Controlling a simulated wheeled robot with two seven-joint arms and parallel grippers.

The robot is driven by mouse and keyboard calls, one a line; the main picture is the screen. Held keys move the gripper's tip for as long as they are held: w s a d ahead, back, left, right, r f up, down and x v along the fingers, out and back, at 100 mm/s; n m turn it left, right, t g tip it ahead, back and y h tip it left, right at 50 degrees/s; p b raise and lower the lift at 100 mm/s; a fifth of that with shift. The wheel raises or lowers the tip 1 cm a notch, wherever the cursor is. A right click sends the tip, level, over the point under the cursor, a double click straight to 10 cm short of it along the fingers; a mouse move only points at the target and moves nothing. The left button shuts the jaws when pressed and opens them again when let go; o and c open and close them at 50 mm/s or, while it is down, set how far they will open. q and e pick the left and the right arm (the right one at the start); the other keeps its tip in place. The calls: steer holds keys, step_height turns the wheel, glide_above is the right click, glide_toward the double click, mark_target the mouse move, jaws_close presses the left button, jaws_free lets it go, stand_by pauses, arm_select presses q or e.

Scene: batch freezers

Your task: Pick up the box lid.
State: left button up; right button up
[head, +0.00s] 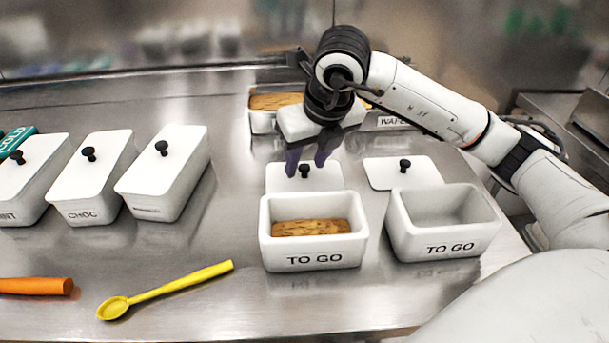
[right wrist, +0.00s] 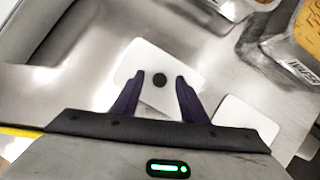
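Two white lids with black knobs lie flat on the steel counter behind the two boxes marked TO GO. The left lid (head: 280,180) is behind the left box (head: 314,260), and the right lid (head: 385,172) is behind the right box (head: 445,245). My right gripper (head: 306,162) points down over the left lid, its dark fingers open. In the right wrist view the fingers (right wrist: 159,76) stand on either side of that lid's knob (right wrist: 159,80), apart from it. Whether the fingertips are level with the knob is hard to tell. My left gripper is not in view.
The left box holds a brown filling; the right box looks empty. Several lidded white tubs (head: 165,185) stand at left. A yellow spoon (head: 165,290) and an orange handle (head: 36,286) lie in front. A container of wafers (head: 262,121) stands behind my gripper.

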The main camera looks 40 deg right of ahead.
steer(key=shift+f, duration=0.15)
jaws_close()
steer(key=shift+w, duration=0.1)
